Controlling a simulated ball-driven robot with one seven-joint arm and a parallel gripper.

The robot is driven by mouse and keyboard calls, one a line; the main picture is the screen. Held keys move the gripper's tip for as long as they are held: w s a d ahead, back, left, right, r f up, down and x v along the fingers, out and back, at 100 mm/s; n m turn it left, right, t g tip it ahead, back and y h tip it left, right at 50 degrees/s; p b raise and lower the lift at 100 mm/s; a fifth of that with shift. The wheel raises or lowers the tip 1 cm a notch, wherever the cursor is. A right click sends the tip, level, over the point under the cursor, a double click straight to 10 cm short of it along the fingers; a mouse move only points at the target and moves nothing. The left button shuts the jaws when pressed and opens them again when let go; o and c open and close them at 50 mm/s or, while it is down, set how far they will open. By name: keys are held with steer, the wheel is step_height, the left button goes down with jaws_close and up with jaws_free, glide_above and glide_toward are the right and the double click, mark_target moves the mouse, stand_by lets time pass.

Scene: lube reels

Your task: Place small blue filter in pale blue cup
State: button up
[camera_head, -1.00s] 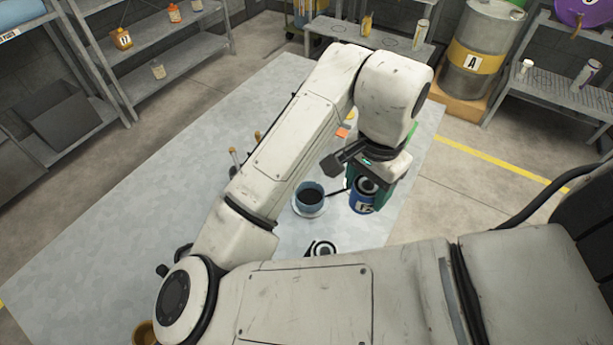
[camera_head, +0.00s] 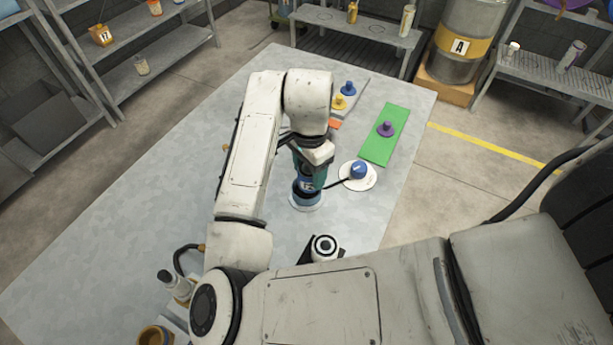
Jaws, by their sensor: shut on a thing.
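The small blue filter (camera_head: 305,182), dark blue with a pale label, hangs upright below my gripper (camera_head: 312,160). My gripper is shut on it, and its fingers are mostly hidden by the wrist. The pale blue cup (camera_head: 304,199) stands on a round white saucer on the table, directly below the filter. The filter's lower end overlaps the cup's mouth in this view. I cannot tell whether it is inside the cup or just above it.
A blue knobbed piece (camera_head: 358,170) sits on a white disc close to the cup's right. A green mat (camera_head: 376,148) holds a purple piece (camera_head: 386,129). A black-and-white round fixture (camera_head: 324,247) stands nearer me. The table's left side (camera_head: 120,200) is clear.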

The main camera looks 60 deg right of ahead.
mark_target(307, 179)
steer(key=shift+w+f, duration=0.15)
steer(key=shift+f, duration=0.1)
steer(key=shift+w+f+p, duration=0.2)
steer(key=shift+f+p, duration=0.2)
steer(key=shift+f, duration=1.35)
steer(key=shift+f, duration=0.15)
steer(key=o, duration=1.2)
steer(key=shift+c, duration=0.2)
step_height(307, 179, up, 12)
steer(key=shift+r+b, duration=0.2)
steer(key=shift+b, duration=0.25)
